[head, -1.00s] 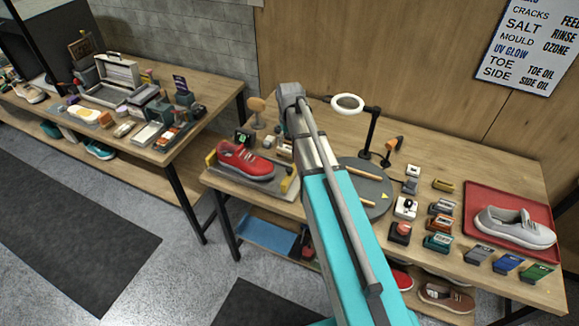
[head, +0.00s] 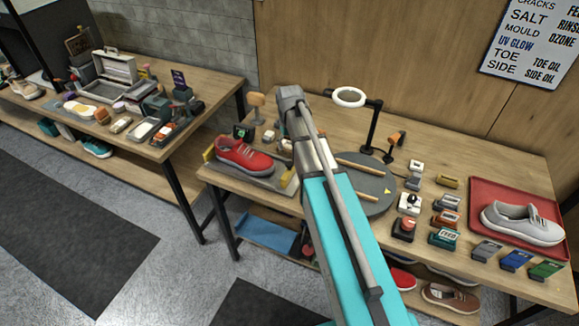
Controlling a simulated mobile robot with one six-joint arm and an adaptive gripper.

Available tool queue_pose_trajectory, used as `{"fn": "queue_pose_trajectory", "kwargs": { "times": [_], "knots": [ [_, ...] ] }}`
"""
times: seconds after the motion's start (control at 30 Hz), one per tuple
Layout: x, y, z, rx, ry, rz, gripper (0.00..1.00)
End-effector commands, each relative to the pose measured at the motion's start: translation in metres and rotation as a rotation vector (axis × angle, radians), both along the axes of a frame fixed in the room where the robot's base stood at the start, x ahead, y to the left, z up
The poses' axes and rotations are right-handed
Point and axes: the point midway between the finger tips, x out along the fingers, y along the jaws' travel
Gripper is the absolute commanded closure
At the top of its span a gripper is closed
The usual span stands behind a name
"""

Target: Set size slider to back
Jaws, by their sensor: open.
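I cannot clearly pick out a size slider in the head view. A red sneaker (head: 243,156) with a pale sole lies on a low grey stand (head: 262,183) at the left end of the near table. A yellow block (head: 208,154) stands at the stand's left end, and another yellowish piece (head: 290,181) at its right end. A small dark device with a green display (head: 243,132) stands behind the sneaker. My teal and grey arm rises across the middle of the picture beside the stand. My gripper is hidden behind the arm or out of the picture.
A round grey turntable (head: 372,190) and a ring lamp (head: 349,97) are right of my arm. Several small switches and labelled boxes (head: 443,238) stand further right, near a red tray (head: 484,190) with a grey sneaker (head: 522,222). A second table (head: 222,88) stands left, past a gap.

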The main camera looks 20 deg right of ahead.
Motion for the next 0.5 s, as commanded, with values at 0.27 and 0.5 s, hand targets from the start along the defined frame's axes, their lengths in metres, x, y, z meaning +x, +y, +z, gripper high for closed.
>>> {"fn": "queue_pose_trajectory", "kwargs": {
  "times": [0.27,0.5],
  "knots": [
    [0.0,0.0,-0.026,0.0,0.0,0.0,0.24],
    [0.0,0.0,-0.044,0.0,0.0,0.0,0.24]
  ]
}}
